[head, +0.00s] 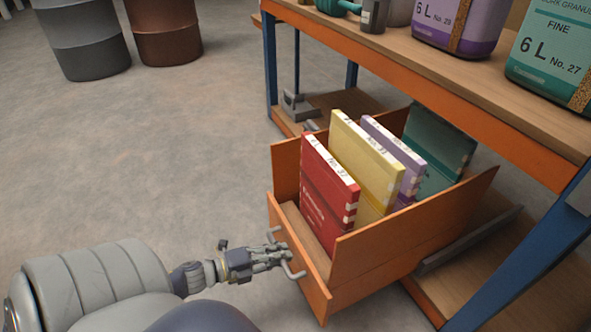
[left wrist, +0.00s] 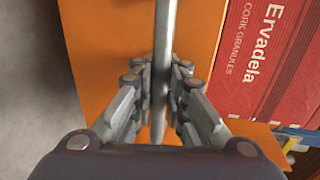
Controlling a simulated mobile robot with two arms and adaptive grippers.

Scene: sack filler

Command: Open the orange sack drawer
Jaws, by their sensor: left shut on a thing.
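The orange sack drawer (head: 410,238) is pulled out from under the workbench. Inside it stand a red sack (head: 325,200), a yellow sack (head: 362,165), a purple sack (head: 398,150) and a teal sack (head: 438,150), leaning in a row. My left gripper (head: 278,259) is shut on the grey bar handle (head: 292,270) at the drawer's front. In the left wrist view the handle (left wrist: 164,40) runs between the two fingers (left wrist: 158,110), with the orange front panel behind it and the red sack at the right. My right gripper is not in view.
The workbench (head: 440,75) has blue legs and an orange edge, with large purple (head: 460,25) and green (head: 553,60) containers on top. A lower shelf (head: 345,105) holds a grey item. Grey (head: 82,40) and brown (head: 163,30) drums stand at the back left. The floor left of the drawer is clear.

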